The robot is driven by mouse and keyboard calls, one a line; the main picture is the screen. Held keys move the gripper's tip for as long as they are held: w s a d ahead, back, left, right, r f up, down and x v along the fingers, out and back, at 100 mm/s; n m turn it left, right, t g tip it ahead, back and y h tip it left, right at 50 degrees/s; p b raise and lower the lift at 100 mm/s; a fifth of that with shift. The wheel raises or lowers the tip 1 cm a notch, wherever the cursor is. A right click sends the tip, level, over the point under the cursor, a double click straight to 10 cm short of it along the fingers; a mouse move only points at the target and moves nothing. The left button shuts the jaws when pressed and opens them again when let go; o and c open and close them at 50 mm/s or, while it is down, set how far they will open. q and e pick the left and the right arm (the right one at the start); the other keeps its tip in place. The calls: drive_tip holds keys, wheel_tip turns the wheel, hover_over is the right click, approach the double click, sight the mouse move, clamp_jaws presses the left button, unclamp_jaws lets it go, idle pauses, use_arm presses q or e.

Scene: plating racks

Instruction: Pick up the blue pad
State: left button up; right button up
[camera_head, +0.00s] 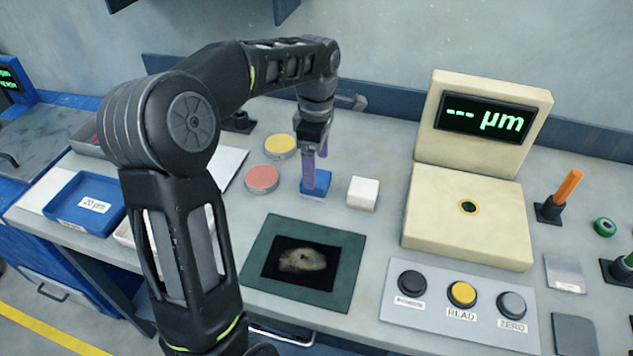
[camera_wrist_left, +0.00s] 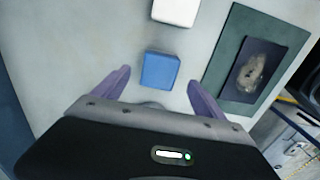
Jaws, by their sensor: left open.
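The blue pad (camera_head: 316,184) is a small blue block on the grey bench, just left of a white block (camera_head: 363,193) in the head view. In the left wrist view the blue pad (camera_wrist_left: 160,71) lies ahead of and between the two purple fingers. My left gripper (camera_head: 315,170) points down at the pad in the head view, its fingers overlapping the pad's back part. In the left wrist view the left gripper (camera_wrist_left: 158,85) is open with nothing between its fingertips. Whether a finger touches the pad cannot be told. My right gripper does not show.
A yellow disc (camera_head: 281,145) and a pink disc (camera_head: 262,178) lie left of the pad. A green mat (camera_head: 342,280) with a dark stained panel lies in front. A cream gauge (camera_head: 460,215) and a button panel (camera_head: 455,318) stand to the right. A blue tray (camera_head: 70,208) is far left.

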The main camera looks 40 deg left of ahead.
use_arm(q)
drive_tip(key=shift+f, duration=0.4)
drive_tip(key=shift+f, duration=0.1)
wheel_tip(320, 180, down, 5)
drive_tip(key=shift+a+f+p, duration=0.1)
drive_tip(key=shift+p, duration=0.45)
drive_tip(key=shift+c, duration=0.4)
drive_tip(key=c, duration=1.4)
drive_tip(key=shift+r, duration=0.25)
wheel_tip(320, 180, up, 10)
drive_tip(key=shift+f+b, duration=0.1)
drive_tip(key=shift+b, duration=0.35)
